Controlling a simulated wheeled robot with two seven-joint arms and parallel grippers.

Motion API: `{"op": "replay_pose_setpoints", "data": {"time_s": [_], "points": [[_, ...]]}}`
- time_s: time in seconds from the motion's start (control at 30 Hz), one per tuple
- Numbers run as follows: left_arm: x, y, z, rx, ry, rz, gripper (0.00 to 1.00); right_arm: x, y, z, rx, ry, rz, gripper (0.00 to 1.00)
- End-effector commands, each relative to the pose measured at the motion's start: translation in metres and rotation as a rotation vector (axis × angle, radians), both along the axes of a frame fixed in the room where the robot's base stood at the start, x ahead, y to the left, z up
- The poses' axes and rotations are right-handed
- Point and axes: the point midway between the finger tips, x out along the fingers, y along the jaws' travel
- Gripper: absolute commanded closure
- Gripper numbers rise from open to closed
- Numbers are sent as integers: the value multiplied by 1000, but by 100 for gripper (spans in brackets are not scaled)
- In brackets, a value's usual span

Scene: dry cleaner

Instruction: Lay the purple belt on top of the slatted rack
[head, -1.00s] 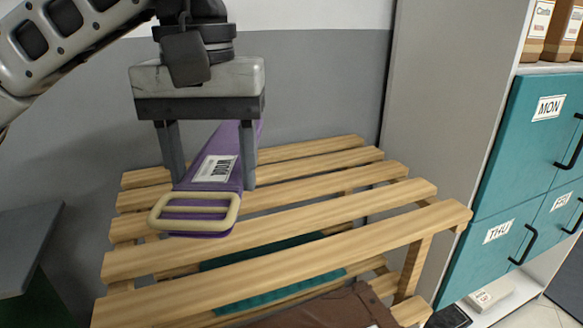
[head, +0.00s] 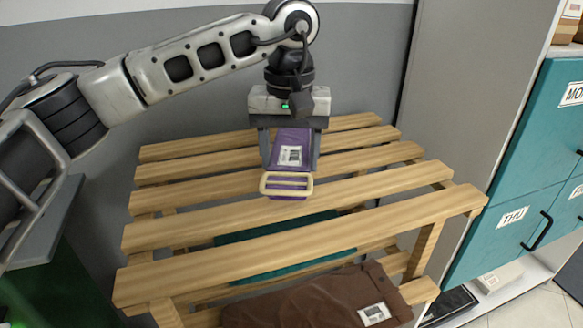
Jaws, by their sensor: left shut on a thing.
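The purple belt (head: 291,149) has a cream buckle and a white label, and its buckle end faces me. My left gripper (head: 289,160) is shut on it, one finger on each side. The belt is over the slatted rack (head: 200,232), a light wooden rack, near its middle slats. I cannot tell whether the belt touches the slats. The far end of the belt is hidden behind the gripper. My right gripper is not in view.
A teal folded item (head: 285,250) lies on a lower level under the top slats. A brown garment (head: 310,300) with a label lies at the front, lower down. Teal drawers (head: 510,220) stand at the right, beyond a grey panel (head: 455,100). The top slats around the belt are bare.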

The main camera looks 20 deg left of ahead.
Motion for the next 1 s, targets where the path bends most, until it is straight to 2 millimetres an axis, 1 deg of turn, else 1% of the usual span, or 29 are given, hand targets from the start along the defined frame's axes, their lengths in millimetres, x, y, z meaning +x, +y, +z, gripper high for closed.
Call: {"op": "replay_pose_setpoints", "data": {"time_s": [0.1, 0.2, 0.3, 0.53, 0.63, 0.67, 0.7, 0.73, 1.0], "points": [[8, -1, -10, 1, 0, 3, 67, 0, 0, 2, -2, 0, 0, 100], [6, -1, -28, 1, 2, 1, 67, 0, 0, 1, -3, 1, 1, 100], [6, -1, -38, 0, 0, 1, 67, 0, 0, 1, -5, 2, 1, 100], [6, -1, -38, -1, -2, 1, 67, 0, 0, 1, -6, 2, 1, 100], [6, -1, -41, -1, -1, 1, 67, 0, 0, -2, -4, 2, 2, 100], [6, -1, -42, 0, -1, 1, 40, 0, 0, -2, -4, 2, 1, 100], [6, -1, -41, 0, -1, 1, 29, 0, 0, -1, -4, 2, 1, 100], [6, -1, -41, 0, -1, 2, 21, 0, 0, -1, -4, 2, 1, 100], [6, -1, -40, 0, -1, 2, 21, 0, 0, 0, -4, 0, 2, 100]]}}
